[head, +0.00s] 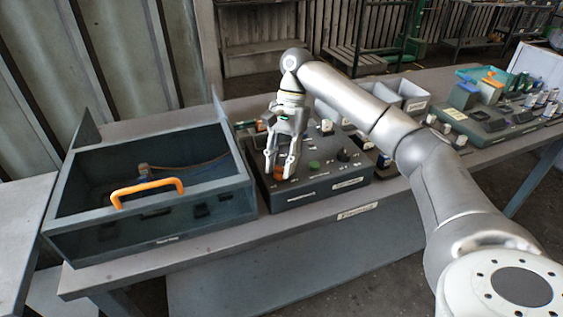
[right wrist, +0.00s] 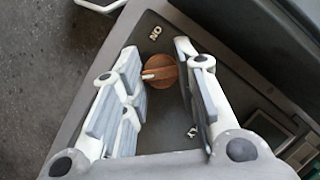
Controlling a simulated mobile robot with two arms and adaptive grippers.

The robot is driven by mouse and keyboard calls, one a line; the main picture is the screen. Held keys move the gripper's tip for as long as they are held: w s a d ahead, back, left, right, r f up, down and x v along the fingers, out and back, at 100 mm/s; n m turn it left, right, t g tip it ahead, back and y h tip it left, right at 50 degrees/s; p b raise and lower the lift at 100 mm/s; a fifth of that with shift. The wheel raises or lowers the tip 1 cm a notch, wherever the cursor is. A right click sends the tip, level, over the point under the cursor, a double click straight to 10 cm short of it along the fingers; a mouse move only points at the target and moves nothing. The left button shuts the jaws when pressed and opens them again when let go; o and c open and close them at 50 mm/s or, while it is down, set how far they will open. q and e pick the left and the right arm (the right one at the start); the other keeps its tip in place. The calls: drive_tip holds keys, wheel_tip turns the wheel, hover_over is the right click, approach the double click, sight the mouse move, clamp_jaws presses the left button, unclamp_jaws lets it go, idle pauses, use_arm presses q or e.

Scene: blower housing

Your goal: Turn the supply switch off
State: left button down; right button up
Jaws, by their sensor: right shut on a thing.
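The supply switch is an orange-brown rotary knob (right wrist: 162,71) with a pale pointer mark, on the dark control box (head: 320,190). In the head view the knob (head: 280,174) shows low between my right fingertips. My right gripper (head: 281,170) reaches down over the box's front left part and is shut on the knob. In the right wrist view its fingers (right wrist: 160,75) stand on either side of the knob. The pointer faces left there. An ON label (right wrist: 154,32) is printed above the knob; another marking (right wrist: 192,132) below is unreadable. My left gripper is not in view.
A green button (head: 314,165) and a black knob (head: 343,155) sit right of the switch on the box. An open dark housing with an orange handle (head: 147,190) stands close to the left. Grey bins (head: 410,97) and another panel stand at the right on the bench.

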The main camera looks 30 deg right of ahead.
drive_tip(key=o, duration=1)
drive_tip(key=v, duration=1.2)
drive_tip(key=shift+a+f, duration=0.1)
drive_tip(key=shift+a, duration=0.05)
